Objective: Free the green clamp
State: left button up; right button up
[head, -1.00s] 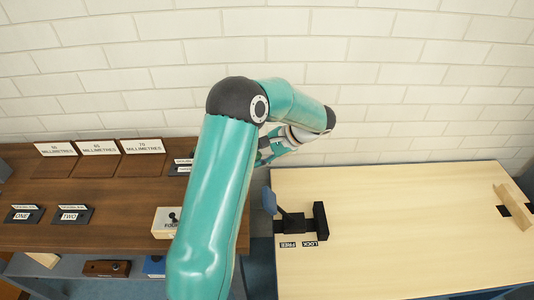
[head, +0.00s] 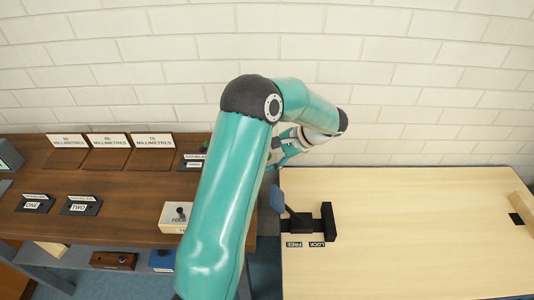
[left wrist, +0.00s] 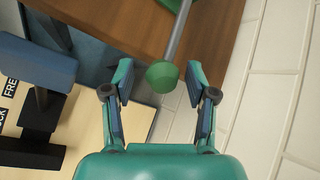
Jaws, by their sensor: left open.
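In the left wrist view a green knob (left wrist: 162,77) sits at the end of a grey rod (left wrist: 178,35), with a green part (left wrist: 172,4) cut off at the top edge. These look like parts of the green clamp. My left gripper (left wrist: 160,80) is open. Its fingers are on either side of the knob in the picture; I cannot tell whether the knob is fully between them. In the head view my left gripper (head: 280,152) is beyond the dark table's right end, and my arm hides most of the clamp. My right gripper is not in view.
A blue-handled lever (head: 279,200) on a black base stands at the left edge of the pale table (head: 420,240), beside FREE and LOCK labels. A dark wooden table (head: 120,225) with signs and small holders is at left. A brick wall (head: 440,60) stands behind.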

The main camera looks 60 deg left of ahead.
pick_arm(q)
jog(key=shift+w+r, duration=0.1)
jog(key=v, duration=1.1)
jog(key=shift+w+d+r, duration=0.2)
jog(key=shift+w+d, duration=0.05)
